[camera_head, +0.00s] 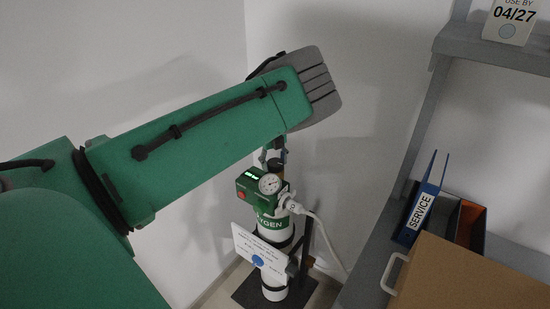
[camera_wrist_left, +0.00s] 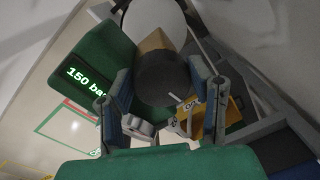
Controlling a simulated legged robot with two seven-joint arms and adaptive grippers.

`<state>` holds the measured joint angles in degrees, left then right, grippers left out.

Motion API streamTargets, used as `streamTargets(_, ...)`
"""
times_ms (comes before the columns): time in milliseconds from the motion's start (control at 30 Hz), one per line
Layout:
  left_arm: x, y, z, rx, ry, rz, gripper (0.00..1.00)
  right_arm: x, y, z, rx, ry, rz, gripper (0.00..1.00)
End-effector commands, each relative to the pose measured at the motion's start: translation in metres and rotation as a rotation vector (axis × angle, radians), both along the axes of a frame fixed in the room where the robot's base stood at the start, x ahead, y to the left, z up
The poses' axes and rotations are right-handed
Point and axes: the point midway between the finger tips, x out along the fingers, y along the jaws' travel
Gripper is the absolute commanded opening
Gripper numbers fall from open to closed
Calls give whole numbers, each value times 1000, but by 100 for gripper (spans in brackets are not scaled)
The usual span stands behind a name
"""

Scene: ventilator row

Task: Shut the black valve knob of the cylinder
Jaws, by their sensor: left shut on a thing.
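The oxygen cylinder (camera_head: 276,229), white and green, stands upright in a corner behind a white card. The black valve knob (camera_wrist_left: 163,80) sits on a brass-coloured stem (camera_wrist_left: 156,42). My left gripper (camera_wrist_left: 163,92) has one finger on each side of the knob and is shut on it. In the head view the left gripper (camera_head: 273,156) is above the regulator, partly hidden by my green arm. My right gripper is not in view.
A pale hose (camera_head: 324,235) runs down from the regulator's right side. The cylinder stands on a dark base (camera_head: 250,290). At the right are a grey shelf frame (camera_head: 412,150), a blue SERVICE binder (camera_head: 421,209) and a brown box (camera_head: 465,275). White walls stand close behind.

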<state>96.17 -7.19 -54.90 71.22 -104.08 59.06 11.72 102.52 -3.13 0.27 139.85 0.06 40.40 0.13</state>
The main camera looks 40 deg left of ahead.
Motion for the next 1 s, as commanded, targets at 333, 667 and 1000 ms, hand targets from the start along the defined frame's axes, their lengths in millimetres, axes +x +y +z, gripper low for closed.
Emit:
streamTargets(333,2,-2,3,0,-4,327,18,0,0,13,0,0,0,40)
streamTargets(667,3,-4,1,-2,-5,638,18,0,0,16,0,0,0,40)
streamTargets(1000,3,-6,1,-3,-6,959,18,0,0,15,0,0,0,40)
